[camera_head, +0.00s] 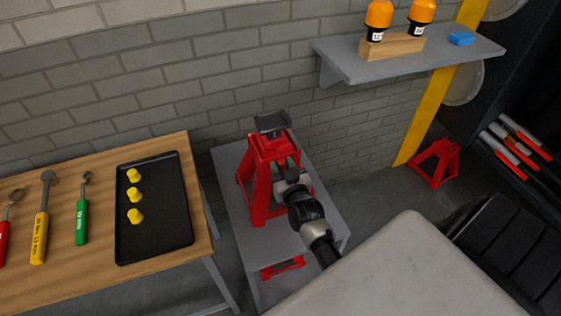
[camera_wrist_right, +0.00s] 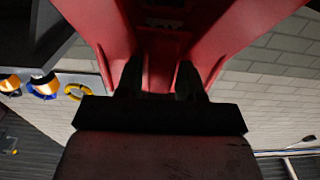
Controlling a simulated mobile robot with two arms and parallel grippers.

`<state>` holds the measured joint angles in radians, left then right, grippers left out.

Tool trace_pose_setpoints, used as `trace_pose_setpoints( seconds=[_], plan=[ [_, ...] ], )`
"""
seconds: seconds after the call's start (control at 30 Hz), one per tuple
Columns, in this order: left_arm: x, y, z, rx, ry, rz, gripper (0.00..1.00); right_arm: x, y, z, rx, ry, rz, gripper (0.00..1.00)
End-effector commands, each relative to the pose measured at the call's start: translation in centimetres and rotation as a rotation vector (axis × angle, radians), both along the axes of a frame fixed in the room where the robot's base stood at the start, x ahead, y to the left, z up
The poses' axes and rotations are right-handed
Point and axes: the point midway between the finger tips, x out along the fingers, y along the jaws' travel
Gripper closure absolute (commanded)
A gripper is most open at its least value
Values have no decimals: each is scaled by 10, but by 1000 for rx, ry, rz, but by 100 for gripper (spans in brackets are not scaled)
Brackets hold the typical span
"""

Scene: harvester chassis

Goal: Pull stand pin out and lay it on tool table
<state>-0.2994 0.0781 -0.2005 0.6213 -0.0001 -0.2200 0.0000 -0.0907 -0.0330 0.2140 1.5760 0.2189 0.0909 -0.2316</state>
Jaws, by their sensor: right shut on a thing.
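A red jack stand (camera_head: 260,182) with a dark saddle on top stands upright on a grey cart. My right gripper (camera_head: 288,178) reaches in at the right side of the stand, between its legs. The gripper is shut on the stand pin, which is mostly hidden by the fingers and the stand. The wooden tool table (camera_head: 95,275) stands at the left. My left gripper is not in view.
The tool table holds a black tray (camera_head: 165,215) with yellow pieces, and several hand tools to its left. A grey shelf (camera_head: 350,68) with orange-topped bottles hangs above right. A second red stand (camera_head: 437,160) is on the floor. A pale surface (camera_head: 410,275) fills the lower right.

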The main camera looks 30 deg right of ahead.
Motion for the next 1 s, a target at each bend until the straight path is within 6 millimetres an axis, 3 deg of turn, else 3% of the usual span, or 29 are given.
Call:
trace_pose_setpoints(
  seconds=[1.0],
  plan=[
    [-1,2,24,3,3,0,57,-50,12,2,0,-3,0,95]
  ],
)
